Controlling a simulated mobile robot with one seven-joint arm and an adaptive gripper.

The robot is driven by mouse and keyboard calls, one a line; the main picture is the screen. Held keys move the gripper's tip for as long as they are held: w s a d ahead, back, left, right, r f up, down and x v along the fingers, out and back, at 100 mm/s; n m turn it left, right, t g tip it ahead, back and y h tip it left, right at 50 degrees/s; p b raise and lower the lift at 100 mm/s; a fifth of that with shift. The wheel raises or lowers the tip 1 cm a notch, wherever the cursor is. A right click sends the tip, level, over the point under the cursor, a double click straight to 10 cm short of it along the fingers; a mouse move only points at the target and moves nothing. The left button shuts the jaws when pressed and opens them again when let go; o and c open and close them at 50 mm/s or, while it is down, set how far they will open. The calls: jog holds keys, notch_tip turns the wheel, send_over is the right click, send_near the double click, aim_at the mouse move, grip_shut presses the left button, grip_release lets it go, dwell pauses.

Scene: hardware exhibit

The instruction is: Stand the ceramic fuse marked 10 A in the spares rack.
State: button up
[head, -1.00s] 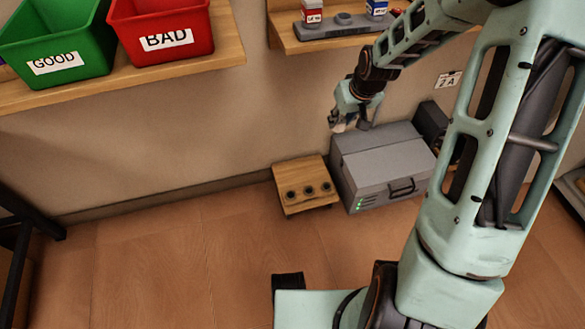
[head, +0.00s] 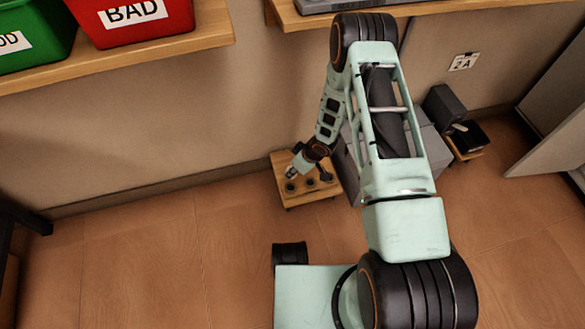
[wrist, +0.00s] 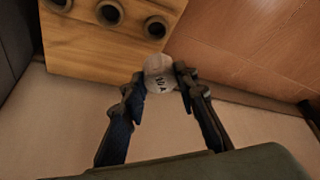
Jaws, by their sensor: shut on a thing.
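My gripper (wrist: 158,84) is shut on a white ceramic fuse (wrist: 158,70) with dark lettering that looks like 10 A, partly hard to read. In the head view my gripper (head: 291,173) is over the back left part of the low wooden spares rack (head: 315,199). The rack has three dark ring-shaped sockets in a row, which look empty. In the wrist view the sockets (wrist: 109,13) lie up and left of the fuse, and the fuse overlaps the rack's edge. I cannot tell the height gap between fuse and rack.
A grey case (head: 350,165) stands close to the rack's right side, partly hidden by my arm. The wall is just behind the rack. A shelf holds a red BAD bin (head: 130,22) and a green bin (head: 30,40). Floor left of the rack is clear.

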aim_at(294, 178)
jog(key=shift+s+a+f, duration=0.15)
jog(key=shift+a+f, duration=0.05)
jog(key=shift+f, duration=0.3)
jog(key=shift+f+b, duration=1.5)
jog(key=shift+f, duration=1.2)
jog(key=shift+f, duration=1.1)
dwell(0.6)
jog(key=o, duration=1.2)
jog(key=shift+o, duration=0.3)
jog(key=o, duration=0.4)
jog(key=shift+r, duration=0.15)
